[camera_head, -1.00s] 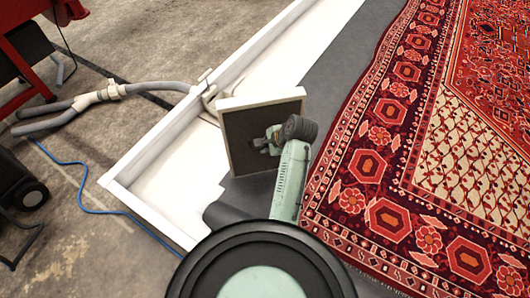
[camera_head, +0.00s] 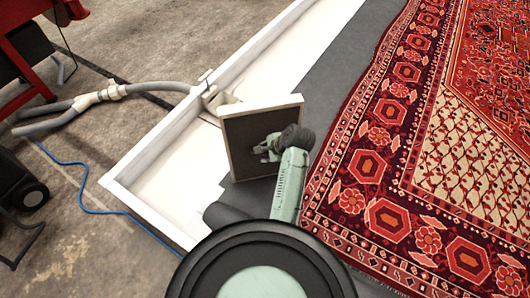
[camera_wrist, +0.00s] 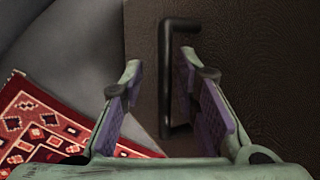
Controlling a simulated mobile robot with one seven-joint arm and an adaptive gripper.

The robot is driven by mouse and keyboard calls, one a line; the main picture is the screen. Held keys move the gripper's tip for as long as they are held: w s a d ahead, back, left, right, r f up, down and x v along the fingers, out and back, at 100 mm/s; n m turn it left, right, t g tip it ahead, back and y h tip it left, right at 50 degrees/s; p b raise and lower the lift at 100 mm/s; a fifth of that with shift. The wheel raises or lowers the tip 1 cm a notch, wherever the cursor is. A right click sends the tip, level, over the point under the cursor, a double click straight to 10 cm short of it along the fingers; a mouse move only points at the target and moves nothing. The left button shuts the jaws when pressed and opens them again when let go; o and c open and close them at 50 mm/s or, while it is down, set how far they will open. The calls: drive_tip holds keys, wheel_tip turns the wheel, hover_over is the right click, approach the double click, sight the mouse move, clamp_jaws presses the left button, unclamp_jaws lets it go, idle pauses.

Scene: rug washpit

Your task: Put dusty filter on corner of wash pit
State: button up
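The dusty filter (camera_head: 245,125) is a square panel with a pale frame and dark mesh. It stands near upright, slightly tilted, over the near part of the white-walled wash pit (camera_head: 150,155); what bears it is hard to tell. In the wrist view its dark mesh face (camera_wrist: 260,60) fills the right side, with a black bar handle (camera_wrist: 165,80). My gripper (camera_head: 265,150) is at the mesh face. In the wrist view the fingers (camera_wrist: 160,100) are apart on either side of the handle, with a clear gap on the left.
A grey liner (camera_head: 330,85) lies along the pit, its near end rolled. A patterned red rug (camera_head: 430,130) covers the right. Grey hoses (camera_head: 150,88) with a white fitting reach the pit's left wall. A blue cord (camera_head: 85,185) and dark equipment (camera_head: 20,190) lie left.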

drive_tip(key=v, duration=1.2)
drive_tip(key=shift+b, duration=0.45)
drive_tip(key=shift+r, duration=0.1)
